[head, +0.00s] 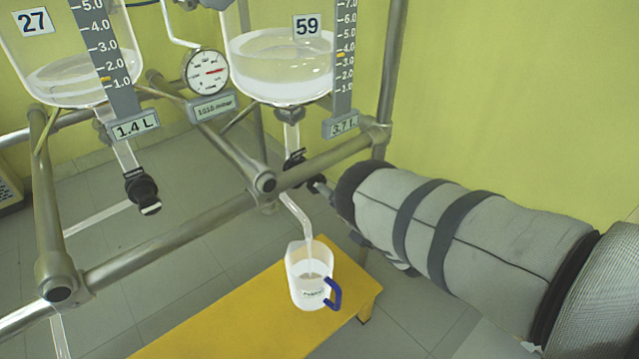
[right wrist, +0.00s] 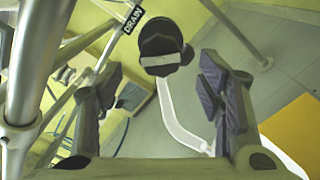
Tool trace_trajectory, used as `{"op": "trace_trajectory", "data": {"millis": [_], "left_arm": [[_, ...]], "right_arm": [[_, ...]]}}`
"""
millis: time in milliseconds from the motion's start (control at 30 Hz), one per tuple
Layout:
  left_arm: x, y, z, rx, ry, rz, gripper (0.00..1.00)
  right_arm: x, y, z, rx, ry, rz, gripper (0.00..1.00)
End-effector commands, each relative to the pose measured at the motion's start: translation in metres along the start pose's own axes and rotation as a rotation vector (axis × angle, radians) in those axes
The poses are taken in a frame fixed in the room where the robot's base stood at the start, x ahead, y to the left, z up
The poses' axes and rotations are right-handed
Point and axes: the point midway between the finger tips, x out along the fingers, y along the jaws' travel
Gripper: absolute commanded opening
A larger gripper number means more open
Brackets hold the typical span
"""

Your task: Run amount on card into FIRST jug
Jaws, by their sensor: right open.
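A clear jug (head: 311,284) with a blue handle stands upright on a yellow bench (head: 215,318), under the outlet tube (head: 297,215) of reactor 59 (head: 282,62). A pale stream appears to run from the tube into the jug, which holds some liquid. Reactor 59's display (head: 343,124) reads 3.7 L. Its black drain valve (head: 294,160) also shows in the right wrist view (right wrist: 160,45), beside a DRAIN label (right wrist: 134,19). My right gripper (head: 316,184) is at this valve, its open fingers (right wrist: 161,92) on either side of the knob, with gaps visible. My left gripper is out of view.
Reactor 27 (head: 65,55) stands at the left with a 1.4 L display (head: 135,126) and its own black valve (head: 142,190). A round gauge (head: 206,72) hangs between the reactors. Metal frame bars (head: 170,240) cross in front. Grey floor lies around the bench.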

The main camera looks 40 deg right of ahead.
Motion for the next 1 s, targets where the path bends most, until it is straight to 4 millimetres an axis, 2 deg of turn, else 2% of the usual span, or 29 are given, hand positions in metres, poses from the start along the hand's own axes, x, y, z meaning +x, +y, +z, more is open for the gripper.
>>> {"op": "trace_trajectory", "data": {"millis": [100, 267, 400, 600, 667, 833, 1000], "left_arm": [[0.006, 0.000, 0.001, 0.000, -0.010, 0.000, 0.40], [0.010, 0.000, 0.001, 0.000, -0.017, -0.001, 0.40], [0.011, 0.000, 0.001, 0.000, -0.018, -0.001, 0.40], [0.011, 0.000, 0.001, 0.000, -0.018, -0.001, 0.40], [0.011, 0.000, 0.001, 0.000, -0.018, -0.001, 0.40], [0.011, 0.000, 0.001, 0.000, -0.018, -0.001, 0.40], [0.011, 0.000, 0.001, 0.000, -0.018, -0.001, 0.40]], "right_arm": [[0.029, -0.002, -0.002, 0.002, 0.001, 0.001, 0.61], [0.054, -0.002, -0.001, 0.003, 0.001, -0.001, 0.61], [0.062, -0.001, 0.000, 0.003, 0.001, -0.001, 0.61], [0.063, -0.001, 0.000, 0.003, 0.001, -0.001, 0.61], [0.063, -0.001, 0.000, 0.003, 0.001, -0.001, 0.50], [0.063, -0.001, 0.000, 0.003, 0.001, -0.001, 0.12], [0.063, -0.001, 0.000, 0.006, 0.001, -0.001, 0.12]]}}
